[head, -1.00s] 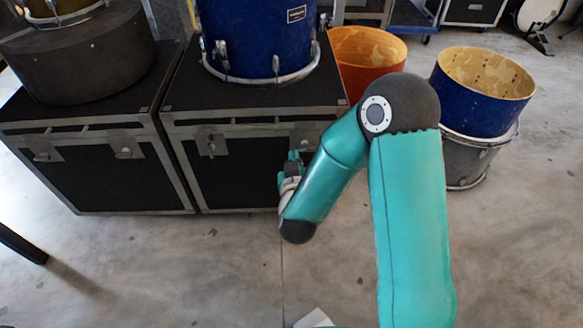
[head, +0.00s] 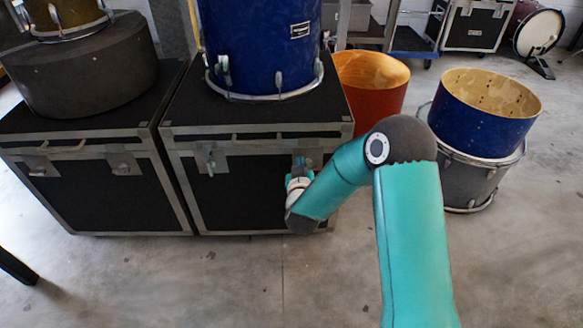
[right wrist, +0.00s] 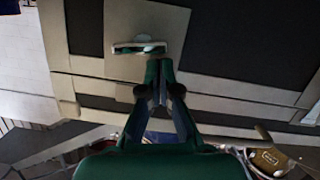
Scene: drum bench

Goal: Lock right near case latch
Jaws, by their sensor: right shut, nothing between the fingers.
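The right black case (head: 245,193) with grey metal edging stands on the floor under a blue drum. Its left latch (head: 211,163) shows on the front; the right latch is mostly hidden behind my right gripper (head: 299,165) in the head view. In the right wrist view a pale latch handle (right wrist: 124,49) lies crosswise on its grey plate (right wrist: 147,22). My right gripper (right wrist: 159,66) is shut and empty, its tips right beside the handle's edge; I cannot tell whether they touch. My left gripper is not in view.
A second case (head: 105,195) with a dark round drum case on it stands close at left. The blue drum (head: 262,50) sits on the right case. An orange drum shell (head: 372,95) and a blue shell (head: 482,112) on a grey drum stand at right. The front floor is clear.

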